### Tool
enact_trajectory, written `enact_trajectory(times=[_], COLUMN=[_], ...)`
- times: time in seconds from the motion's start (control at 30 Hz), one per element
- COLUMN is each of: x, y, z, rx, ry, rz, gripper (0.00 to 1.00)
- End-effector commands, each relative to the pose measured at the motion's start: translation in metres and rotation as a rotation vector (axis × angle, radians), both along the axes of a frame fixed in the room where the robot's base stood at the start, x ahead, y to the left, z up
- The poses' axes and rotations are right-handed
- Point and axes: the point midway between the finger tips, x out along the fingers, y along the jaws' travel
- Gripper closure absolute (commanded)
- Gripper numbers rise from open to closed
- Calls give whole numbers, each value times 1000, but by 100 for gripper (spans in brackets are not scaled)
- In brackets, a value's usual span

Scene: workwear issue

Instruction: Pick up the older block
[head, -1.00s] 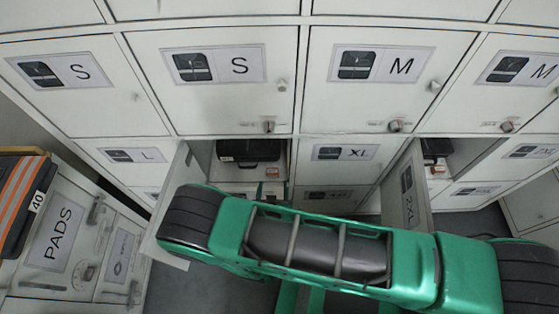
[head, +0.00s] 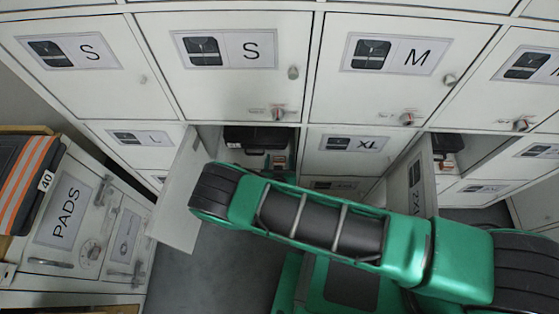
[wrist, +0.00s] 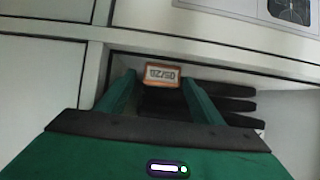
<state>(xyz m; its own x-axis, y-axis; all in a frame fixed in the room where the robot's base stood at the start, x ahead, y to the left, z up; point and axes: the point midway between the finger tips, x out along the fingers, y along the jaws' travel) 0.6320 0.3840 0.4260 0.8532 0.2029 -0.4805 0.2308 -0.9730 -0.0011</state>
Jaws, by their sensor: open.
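In the wrist view, a small orange-edged block (wrist: 162,75) with a pale label stands in an open locker compartment. Its print looks upside down and I cannot read it surely. My gripper (wrist: 159,88) is open, its two green fingers to either side of the block's near space, with the block ahead between the fingertips. I cannot tell whether they touch it. In the head view, a small block with a pale label (head: 280,161) shows in the open left locker, below a black case. The gripper itself is mostly hidden there behind my arm. Which block is older cannot be told.
A black case (head: 254,137) lies in the left open locker, whose door (head: 182,200) hangs open. A second locker door (head: 419,180) is open at right, with dark items inside. Dark finger-like items (wrist: 225,98) lie beside the block.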

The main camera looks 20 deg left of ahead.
Motion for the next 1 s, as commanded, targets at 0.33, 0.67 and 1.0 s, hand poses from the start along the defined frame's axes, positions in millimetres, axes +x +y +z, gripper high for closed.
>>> enact_trajectory(times=[0.33,0.67,1.0], x=[6,6,5], y=[2,2,3], z=[-3,-3,6], rx=[-1,0,1], ry=[-1,-1,0], rz=[2,1,2], gripper=[41,83,83])
